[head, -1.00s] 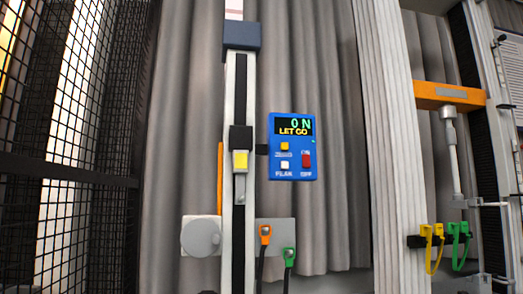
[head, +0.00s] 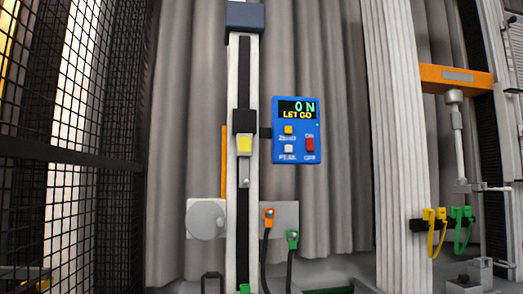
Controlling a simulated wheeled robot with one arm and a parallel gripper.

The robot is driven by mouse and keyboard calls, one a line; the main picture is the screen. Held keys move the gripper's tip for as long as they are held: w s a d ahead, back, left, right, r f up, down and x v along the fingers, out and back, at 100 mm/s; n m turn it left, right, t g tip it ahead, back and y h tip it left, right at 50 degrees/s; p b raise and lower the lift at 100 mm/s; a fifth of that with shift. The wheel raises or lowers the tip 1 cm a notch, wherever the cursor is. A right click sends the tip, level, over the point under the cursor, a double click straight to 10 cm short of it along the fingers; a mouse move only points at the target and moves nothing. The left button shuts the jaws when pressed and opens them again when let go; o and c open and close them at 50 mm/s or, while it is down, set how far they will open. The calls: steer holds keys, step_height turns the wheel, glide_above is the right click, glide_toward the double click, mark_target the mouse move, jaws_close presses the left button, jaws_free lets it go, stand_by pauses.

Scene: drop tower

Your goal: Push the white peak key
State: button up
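The white peak key (head: 288,149) is a small square button at the lower left of a blue force gauge box (head: 296,130). A yellow key (head: 288,130) sits just above it, and a red on/off switch (head: 310,144) is to its right. The gauge display (head: 297,110) reads "0 N" and "LET GO". The gauge is fixed at the right side of an upright column with a dark slot. Nothing touches the peak key. My gripper is not in view.
The column (head: 243,190) carries a black carriage with a yellow block (head: 245,145). Orange (head: 268,218) and green (head: 292,239) plugs with dark cables hang below the gauge. A black mesh fence (head: 70,130) stands left, a pale ribbed post (head: 400,130) right. Grey curtain is behind.

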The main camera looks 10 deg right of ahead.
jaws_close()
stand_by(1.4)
